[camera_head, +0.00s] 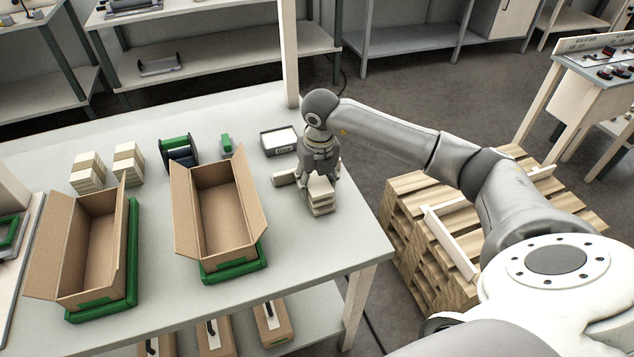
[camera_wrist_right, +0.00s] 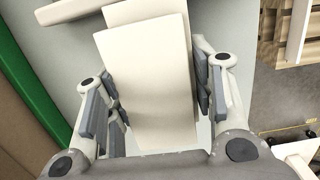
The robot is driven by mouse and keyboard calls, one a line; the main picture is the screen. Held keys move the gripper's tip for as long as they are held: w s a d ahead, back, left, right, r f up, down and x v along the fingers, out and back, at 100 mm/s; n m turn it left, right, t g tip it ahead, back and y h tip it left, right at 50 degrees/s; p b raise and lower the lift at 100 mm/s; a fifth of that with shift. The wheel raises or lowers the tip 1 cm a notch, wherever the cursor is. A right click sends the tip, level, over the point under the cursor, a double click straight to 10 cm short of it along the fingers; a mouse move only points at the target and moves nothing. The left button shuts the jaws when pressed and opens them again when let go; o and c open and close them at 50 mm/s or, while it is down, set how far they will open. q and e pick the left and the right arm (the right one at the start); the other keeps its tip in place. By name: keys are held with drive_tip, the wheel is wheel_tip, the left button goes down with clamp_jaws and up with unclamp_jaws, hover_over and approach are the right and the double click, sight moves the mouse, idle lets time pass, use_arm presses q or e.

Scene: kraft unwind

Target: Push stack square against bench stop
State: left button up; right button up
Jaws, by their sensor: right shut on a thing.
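A short stack of cream slabs (camera_head: 321,206) stands on the bench (camera_head: 318,251) near its right edge. The slabs look slightly out of line with one another. My right gripper (camera_head: 319,180) reaches down over the stack and is shut on it; in the right wrist view the stack (camera_wrist_right: 150,75) lies between the two finger pads. A pale bar (camera_head: 284,178), possibly the bench stop, lies just left of the stack; it also shows at the top of the right wrist view (camera_wrist_right: 65,11). I cannot tell whether the stack touches it. My left gripper is not in view.
Two open cardboard boxes (camera_head: 228,210) (camera_head: 95,240) stand in green trays to the left. A dark tray (camera_head: 279,141), a tape dispenser (camera_head: 178,150) and two banded stacks (camera_head: 128,163) (camera_head: 87,173) are farther back. Wooden pallets (camera_head: 440,235) stand on the floor at right.

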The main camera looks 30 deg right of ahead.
drive_tip(key=shift+w+d, duration=0.1)
drive_tip(key=shift+w, duration=0.3)
drive_tip(key=shift+w+r, duration=0.1)
drive_tip(key=shift+r, duration=0.1)
idle(1.2)
drive_tip(key=shift+s+f, duration=0.2)
drive_tip(key=shift+f, duration=0.05)
idle(0.5)
drive_tip(key=o, duration=1.2)
drive_tip(key=r, duration=0.4)
drive_tip(key=s+r, duration=0.1)
drive_tip(key=r, duration=0.7)
drive_tip(key=shift+s+a, duration=0.2)
drive_tip(key=shift+s, duration=0.05)
drive_tip(key=shift+f, duration=0.1)
